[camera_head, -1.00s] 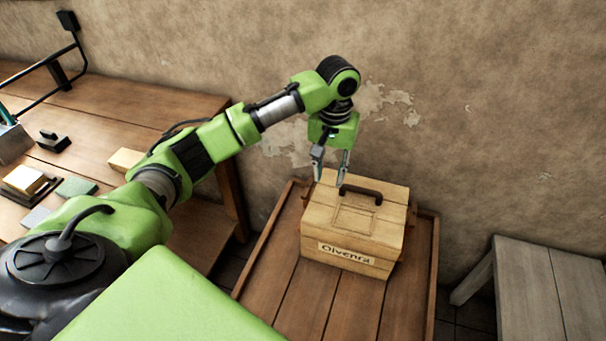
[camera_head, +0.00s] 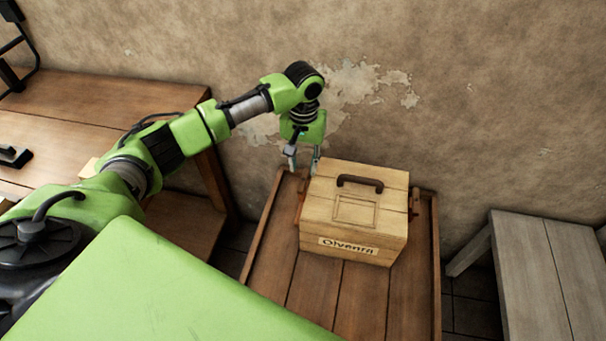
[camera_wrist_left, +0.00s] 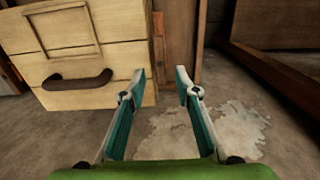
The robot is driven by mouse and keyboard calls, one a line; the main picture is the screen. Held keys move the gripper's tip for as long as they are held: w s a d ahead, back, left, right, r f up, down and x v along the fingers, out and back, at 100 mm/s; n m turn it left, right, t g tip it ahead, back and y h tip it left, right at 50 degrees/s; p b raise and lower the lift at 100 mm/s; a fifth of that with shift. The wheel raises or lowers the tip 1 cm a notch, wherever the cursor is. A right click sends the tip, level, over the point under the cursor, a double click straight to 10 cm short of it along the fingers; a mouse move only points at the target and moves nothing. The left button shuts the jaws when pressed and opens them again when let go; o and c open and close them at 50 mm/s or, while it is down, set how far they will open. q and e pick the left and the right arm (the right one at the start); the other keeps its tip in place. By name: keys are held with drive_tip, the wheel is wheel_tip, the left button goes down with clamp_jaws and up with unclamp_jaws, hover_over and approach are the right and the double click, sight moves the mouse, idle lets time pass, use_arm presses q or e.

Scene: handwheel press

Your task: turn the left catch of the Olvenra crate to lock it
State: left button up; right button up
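The Olvenra crate (camera_head: 355,215) is a pale wooden box with a dark handle (camera_head: 360,182) on its closed lid and a name label on its front. It also shows in the left wrist view (camera_wrist_left: 85,60). Its left catch (camera_head: 301,204) is a small reddish-brown piece on the left side; its exact angle is hard to tell. A similar brown piece (camera_wrist_left: 158,24) shows beside the crate in the wrist view. My left gripper (camera_head: 303,165) points down, open and empty, by the crate's back left corner. The wrist view shows its fingers (camera_wrist_left: 161,78) apart. My right gripper is out of view.
The crate stands on a brown wooden table (camera_head: 312,290) with raised rims. A wooden workbench (camera_head: 100,100) stands at the left, a grey bench (camera_head: 550,265) at the right. A rough wall is close behind. The right catch (camera_head: 414,203) sits on the crate's other side.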

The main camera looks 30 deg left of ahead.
sight(303, 179)
use_arm(q)
drive_tip(key=shift+f, duration=2.65)
clamp_jaws()
